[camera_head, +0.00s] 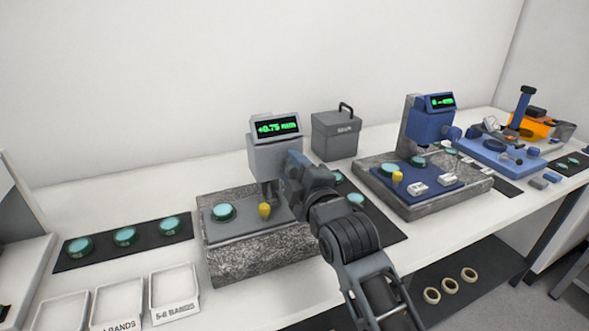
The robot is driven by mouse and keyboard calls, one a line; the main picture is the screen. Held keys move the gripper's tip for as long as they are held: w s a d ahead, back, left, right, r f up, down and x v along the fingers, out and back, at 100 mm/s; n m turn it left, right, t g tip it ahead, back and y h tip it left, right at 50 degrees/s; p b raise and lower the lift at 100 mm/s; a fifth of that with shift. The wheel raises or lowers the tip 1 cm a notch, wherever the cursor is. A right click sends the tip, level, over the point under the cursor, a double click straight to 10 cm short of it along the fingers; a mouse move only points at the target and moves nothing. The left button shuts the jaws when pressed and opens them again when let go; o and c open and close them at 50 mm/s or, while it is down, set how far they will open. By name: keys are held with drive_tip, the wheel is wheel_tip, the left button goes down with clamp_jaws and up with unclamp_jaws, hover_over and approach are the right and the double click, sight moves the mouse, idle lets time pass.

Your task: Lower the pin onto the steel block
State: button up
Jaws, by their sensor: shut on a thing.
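The grey gauge (262,158) stands on a speckled granite base, its display (277,127) reading about +0.75 mm. Its pin (267,190) points down under the head. A flat grey plate (238,222) lies on the granite below. I cannot clearly pick out a separate steel block or whether the pin tip touches anything. My gripper (293,163) is at the right side of the gauge head, shut on a part there that looks like its side knob. The gripper and wrist hide most of that part and the granite behind.
A teal disc (223,211) and a yellow knob (265,210) sit on the plate. A black mat (101,251) with teal discs and several white trays (174,289) lie left. A grey box (338,135) stands behind; a blue gauge (425,122) stands right.

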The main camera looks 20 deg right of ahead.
drive_tip(key=n, duration=0.5)
drive_tip(key=shift+f+n, duration=0.2)
drive_tip(key=shift+n, duration=0.2)
idle(0.4)
drive_tip(key=o, duration=1)
drive_tip(key=s+b, duration=0.1)
drive_tip(key=s, duration=0.6)
drive_tip(key=shift+s, duration=0.4)
